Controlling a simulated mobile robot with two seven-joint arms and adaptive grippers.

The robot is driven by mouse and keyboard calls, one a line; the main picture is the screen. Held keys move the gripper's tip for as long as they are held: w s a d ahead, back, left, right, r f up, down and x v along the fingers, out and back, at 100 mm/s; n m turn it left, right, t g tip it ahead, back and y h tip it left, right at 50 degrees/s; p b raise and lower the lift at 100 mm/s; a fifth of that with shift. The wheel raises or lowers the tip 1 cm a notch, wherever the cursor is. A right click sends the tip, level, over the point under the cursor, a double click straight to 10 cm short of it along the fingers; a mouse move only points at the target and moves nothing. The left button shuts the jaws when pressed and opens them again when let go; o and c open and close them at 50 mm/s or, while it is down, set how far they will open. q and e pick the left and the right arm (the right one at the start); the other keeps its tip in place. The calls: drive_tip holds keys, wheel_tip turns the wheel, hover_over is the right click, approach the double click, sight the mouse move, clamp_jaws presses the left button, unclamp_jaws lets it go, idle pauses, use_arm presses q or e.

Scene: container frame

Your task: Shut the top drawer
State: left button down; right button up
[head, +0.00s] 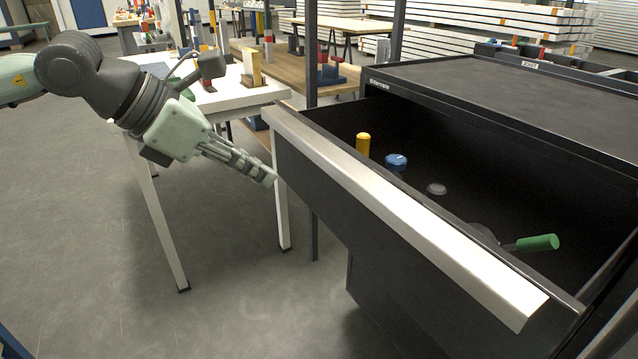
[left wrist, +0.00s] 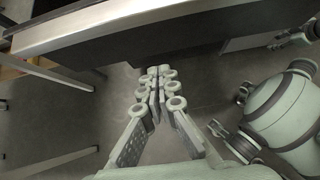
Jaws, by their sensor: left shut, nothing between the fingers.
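The top drawer (head: 330,205) of a black cabinet (head: 470,85) stands pulled out, with a long silver handle strip (head: 400,215) along its front edge. My left gripper (head: 268,179) is shut and empty, in front of the left part of the drawer front; I cannot tell whether it touches. In the left wrist view the shut fingers (left wrist: 158,75) point toward the dark drawer front (left wrist: 190,35), with the silver strip (left wrist: 110,25) above. My right gripper does not show in the head view.
Inside the drawer are a yellow-capped item (head: 363,143), a blue-capped item (head: 396,160) and a green-handled tool (head: 537,243). A white table (head: 225,98) stands behind my left arm. Open grey floor (head: 230,300) lies before the cabinet.

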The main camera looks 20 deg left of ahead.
sight(334, 196)
use_arm(q)
drive_tip(key=x, duration=0.3)
drive_tip(key=r+p+x, duration=0.1)
drive_tip(key=x, duration=0.2)
drive_tip(key=w+d+p+x, duration=0.1)
drive_tip(key=x, duration=0.2)
drive_tip(key=shift+w+d, duration=0.2)
drive_tip(key=shift+w, duration=0.1)
drive_tip(key=shift+w+d, duration=0.3)
drive_tip(key=shift+w, duration=0.15)
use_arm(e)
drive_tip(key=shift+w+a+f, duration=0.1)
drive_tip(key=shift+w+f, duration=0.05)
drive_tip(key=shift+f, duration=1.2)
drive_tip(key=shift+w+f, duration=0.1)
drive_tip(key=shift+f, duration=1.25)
